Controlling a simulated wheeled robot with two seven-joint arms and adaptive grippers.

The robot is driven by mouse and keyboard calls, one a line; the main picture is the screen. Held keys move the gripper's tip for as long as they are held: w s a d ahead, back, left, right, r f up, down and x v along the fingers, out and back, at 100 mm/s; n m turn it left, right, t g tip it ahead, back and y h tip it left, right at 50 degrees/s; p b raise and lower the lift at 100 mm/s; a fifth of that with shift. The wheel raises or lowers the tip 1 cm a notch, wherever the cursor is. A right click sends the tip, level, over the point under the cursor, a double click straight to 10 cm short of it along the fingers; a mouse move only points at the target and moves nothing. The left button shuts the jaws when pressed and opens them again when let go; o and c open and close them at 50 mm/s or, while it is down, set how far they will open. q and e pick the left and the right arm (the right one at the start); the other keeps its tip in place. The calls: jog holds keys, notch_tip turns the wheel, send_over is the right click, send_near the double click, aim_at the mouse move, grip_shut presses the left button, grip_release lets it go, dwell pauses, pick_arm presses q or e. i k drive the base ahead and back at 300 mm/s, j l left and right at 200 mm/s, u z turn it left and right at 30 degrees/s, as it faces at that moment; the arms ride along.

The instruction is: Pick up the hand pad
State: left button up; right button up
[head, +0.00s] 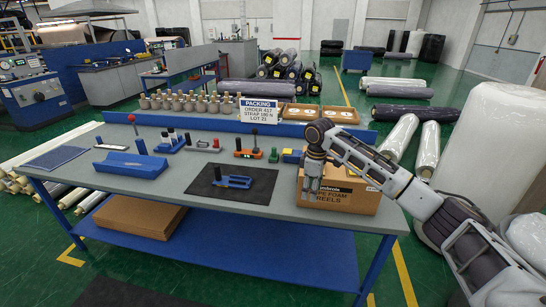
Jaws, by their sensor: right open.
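My right gripper (311,190) is open and points down in front of the cardboard box (350,195) at the table's right end. No object shows between its fingers. I cannot tell which object is the hand pad. Small objects in the back row include a blue and yellow block (292,156), a small green piece (273,156) and an orange tool (247,153). They lie left of the gripper and apart from it. A blue piece with a dark knob (233,181) lies on a black mat (258,190) at the table's middle. My left gripper is out of view.
The grey table (180,190) has a blue tray (125,164) and a dark blue mat (57,157) at left. A sign (258,110) stands by the raised back ledge, near several bottle-like pieces (190,103). Bare tabletop lies between tray and black mat.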

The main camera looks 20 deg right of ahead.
aim_at(274, 157)
jog(key=i, duration=1.75)
